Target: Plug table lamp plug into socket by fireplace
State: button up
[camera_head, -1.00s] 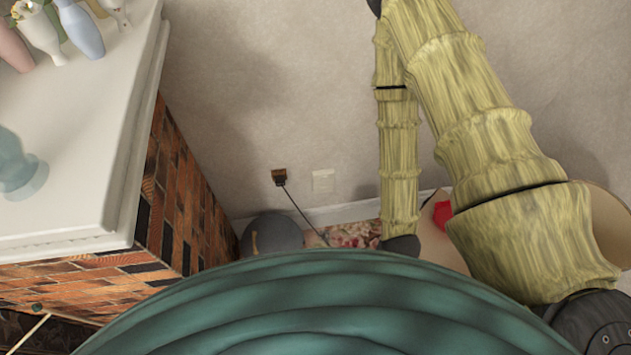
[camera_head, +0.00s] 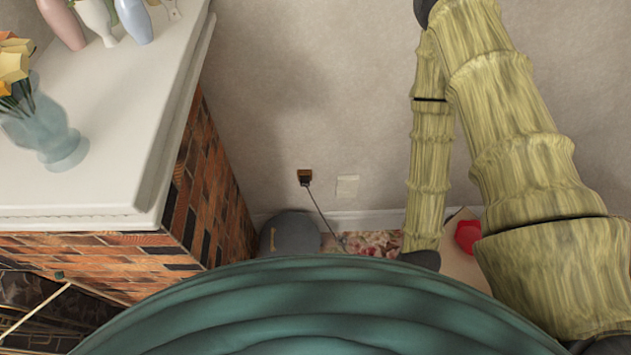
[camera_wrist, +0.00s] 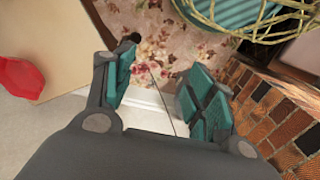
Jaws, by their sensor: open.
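In the head view a small dark brown plug-like block (camera_head: 305,177) is at the pale wall, with a thin black cord (camera_head: 320,211) running down from it to the right. I cannot tell whether it is seated in a socket. A white wall plate (camera_head: 347,186) is just to its right. In the wrist view my gripper (camera_wrist: 163,62) is open, its two teal-padded fingers apart. The thin cord (camera_wrist: 160,92) shows between them, in front of or above the white baseboard; nothing is visibly gripped. The lamp cannot be made out, and the gripper cannot be clearly identified in the head view.
The brick fireplace (camera_head: 217,170) with its white mantel (camera_head: 130,130) stands at left, bearing vases (camera_head: 50,125). A floral rug (camera_head: 375,243) lies by the wall. A red object (camera_head: 467,237) is beside a beige panel. A grey rounded shape (camera_head: 290,235) sits near the fireplace corner.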

aim_at(305, 180)
jog(key=k, duration=1.3)
jog(key=u, duration=0.3)
jog(key=i, duration=0.45)
jog(key=u, duration=0.2)
